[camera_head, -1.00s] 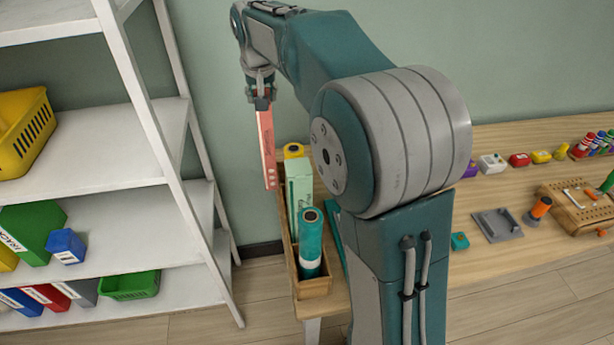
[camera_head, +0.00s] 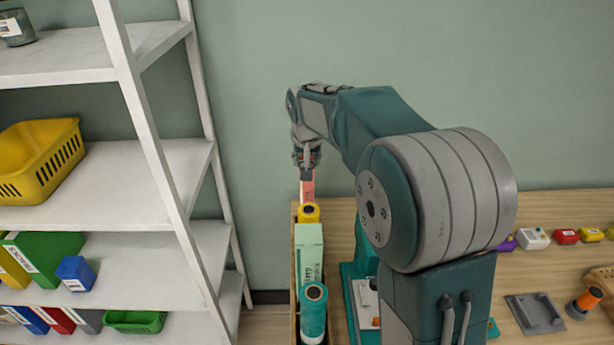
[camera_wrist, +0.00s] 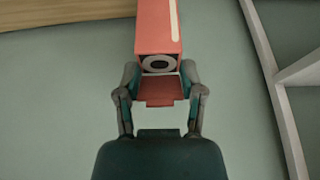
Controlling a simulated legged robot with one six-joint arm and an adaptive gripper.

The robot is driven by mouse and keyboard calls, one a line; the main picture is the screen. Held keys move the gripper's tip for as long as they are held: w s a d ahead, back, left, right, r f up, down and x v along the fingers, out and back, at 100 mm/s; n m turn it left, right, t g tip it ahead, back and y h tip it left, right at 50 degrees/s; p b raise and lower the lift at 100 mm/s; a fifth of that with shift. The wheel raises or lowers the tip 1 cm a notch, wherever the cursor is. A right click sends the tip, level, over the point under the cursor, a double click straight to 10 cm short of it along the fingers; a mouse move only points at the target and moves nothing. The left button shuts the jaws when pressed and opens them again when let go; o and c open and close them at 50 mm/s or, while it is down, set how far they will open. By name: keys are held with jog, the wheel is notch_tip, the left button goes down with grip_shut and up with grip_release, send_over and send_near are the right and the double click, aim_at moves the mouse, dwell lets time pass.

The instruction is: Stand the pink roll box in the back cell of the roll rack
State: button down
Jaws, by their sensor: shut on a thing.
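The pink roll box (camera_head: 307,188) is held upright in my gripper (camera_head: 306,165) at the back end of the roll rack. In the wrist view the pink box (camera_wrist: 158,28) sits between the two fingers of my gripper (camera_wrist: 160,85), its end with a dark round hole facing the camera. The wooden roll rack (camera_head: 295,270) runs from front to back along the table's left edge. The box's lower end is hidden behind a yellow-topped roll (camera_head: 309,213), so I cannot tell whether it is inside the back cell.
The rack also holds a mint green box (camera_head: 309,250) and a teal roll (camera_head: 313,315). A white shelf (camera_head: 160,215) with bins stands to the left.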

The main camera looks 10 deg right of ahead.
jog(key=shift+f, duration=1.7)
jog(key=shift+c, duration=1)
grip_release()
jog(key=shift+f, duration=0.1)
jog(key=v, duration=1.2)
jog(key=s+f+n, duration=0.1)
jog(key=s+f, duration=0.1)
jog(key=s, duration=1.2)
jog(key=s+f+n+t, duration=0.1)
jog(key=s+f, duration=0.2)
jog(key=s, duration=1.2)
jog(key=shift+s+d+f+y, duration=0.25)
jog(key=shift+d+y, duration=0.15)
